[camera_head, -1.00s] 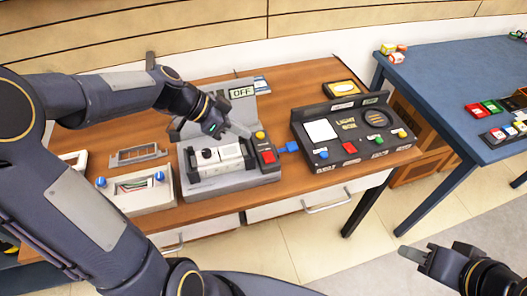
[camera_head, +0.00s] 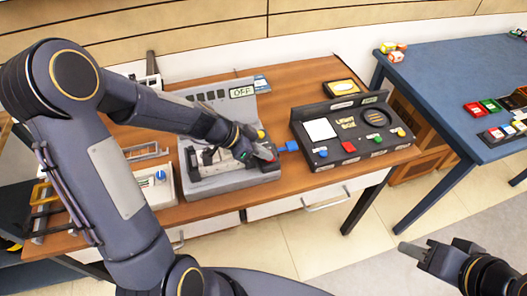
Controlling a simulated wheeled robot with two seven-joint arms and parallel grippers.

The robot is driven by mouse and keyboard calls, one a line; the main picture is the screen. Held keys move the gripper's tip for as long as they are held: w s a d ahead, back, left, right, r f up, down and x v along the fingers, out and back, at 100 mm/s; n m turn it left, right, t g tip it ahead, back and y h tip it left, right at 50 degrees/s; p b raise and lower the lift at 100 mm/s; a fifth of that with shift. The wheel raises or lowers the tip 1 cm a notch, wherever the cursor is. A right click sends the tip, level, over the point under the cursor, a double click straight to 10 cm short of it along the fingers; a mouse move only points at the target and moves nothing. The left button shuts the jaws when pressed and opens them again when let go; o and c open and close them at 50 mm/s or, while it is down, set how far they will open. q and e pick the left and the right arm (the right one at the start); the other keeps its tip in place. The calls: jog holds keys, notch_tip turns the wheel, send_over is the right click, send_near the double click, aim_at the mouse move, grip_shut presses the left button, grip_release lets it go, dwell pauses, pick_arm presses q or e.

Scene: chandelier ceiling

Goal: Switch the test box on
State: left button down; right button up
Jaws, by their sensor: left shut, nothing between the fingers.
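The test box (camera_head: 232,182) is a grey unit on the wooden table, with an upright back panel whose small display (camera_head: 241,91) reads OFF. A white device lies in its bed, partly hidden by my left arm. At its right end is a dark switch block with a yellow button (camera_head: 261,134) and a red button, which my gripper mostly covers. My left gripper (camera_head: 268,155) is shut and empty, its tip over the red button area; I cannot tell whether it touches. My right gripper (camera_head: 424,252) is at the lower right, away from the table, its opening unclear.
A black light box (camera_head: 352,160) with coloured buttons stands to the right, beside a blue connector (camera_head: 289,146). A white box with a blue knob (camera_head: 160,175) stands to the left. A blue table (camera_head: 435,75) with coloured blocks is at right.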

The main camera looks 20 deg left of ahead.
pick_arm(q)
jog(key=shift+f+b, duration=0.2)
jog(key=shift+b, duration=0.25)
jog(key=f+b, duration=0.1)
jog(key=b, duration=0.2)
jog(key=shift+s+d+t+y, duration=0.1)
jog(key=shift+t+y, duration=0.2)
jog(key=shift+s+r, duration=0.1)
jog(key=shift+r, duration=0.35)
jog(key=shift+f, duration=0.1)
